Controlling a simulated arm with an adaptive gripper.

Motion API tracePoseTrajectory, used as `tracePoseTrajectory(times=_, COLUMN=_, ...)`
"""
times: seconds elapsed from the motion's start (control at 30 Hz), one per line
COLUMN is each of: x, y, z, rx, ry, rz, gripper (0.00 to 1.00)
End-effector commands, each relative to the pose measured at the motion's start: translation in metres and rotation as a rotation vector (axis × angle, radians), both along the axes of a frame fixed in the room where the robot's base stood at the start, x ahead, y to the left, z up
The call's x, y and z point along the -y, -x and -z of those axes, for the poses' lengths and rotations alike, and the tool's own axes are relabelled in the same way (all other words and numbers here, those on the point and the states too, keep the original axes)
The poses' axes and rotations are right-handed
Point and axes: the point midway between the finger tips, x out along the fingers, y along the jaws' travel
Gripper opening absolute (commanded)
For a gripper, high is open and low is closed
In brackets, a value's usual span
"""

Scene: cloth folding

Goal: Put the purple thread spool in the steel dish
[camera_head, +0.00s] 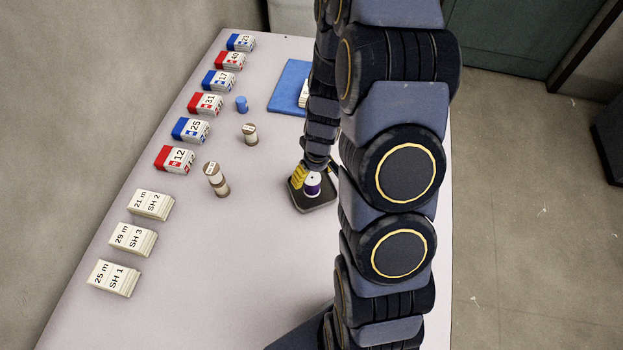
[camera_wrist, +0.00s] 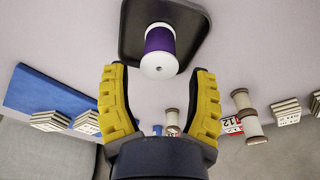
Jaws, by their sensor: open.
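The purple thread spool (camera_head: 312,185) stands upright in the dark steel dish (camera_head: 318,201), under my gripper. In the wrist view the spool (camera_wrist: 160,42) shows its white top end, just beyond the fingertips, with the dish (camera_wrist: 133,20) around it. My gripper (camera_head: 302,176) is at the dish; its yellow fingers are spread apart in the wrist view (camera_wrist: 160,75), with nothing between them. The spool appears apart from the fingers. My arm hides part of the table to the right of the dish.
Labelled red, blue and white stacks line the left edge (camera_head: 128,238). A blue mat (camera_head: 287,86) lies at the back. The front middle table (camera_head: 220,270) is clear.

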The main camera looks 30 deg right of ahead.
Motion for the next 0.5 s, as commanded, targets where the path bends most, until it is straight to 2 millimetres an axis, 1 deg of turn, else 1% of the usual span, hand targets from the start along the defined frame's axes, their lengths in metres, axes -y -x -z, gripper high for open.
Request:
tracePoseTrajectory(times=0.03, x=0.001, y=0.000, z=-0.011, rx=0.007, ry=0.004, rz=0.000, gripper=0.58)
tracePoseTrajectory(times=0.2, x=0.001, y=0.004, z=-0.038, rx=0.007, ry=0.003, rz=0.001, gripper=0.58)
tracePoseTrajectory(times=0.4, x=0.001, y=0.008, z=-0.058, rx=0.004, ry=0.003, rz=0.001, gripper=0.58)
tracePoseTrajectory(times=0.5, x=-0.001, y=0.009, z=-0.063, rx=0.000, ry=-0.001, rz=0.001, gripper=0.58)
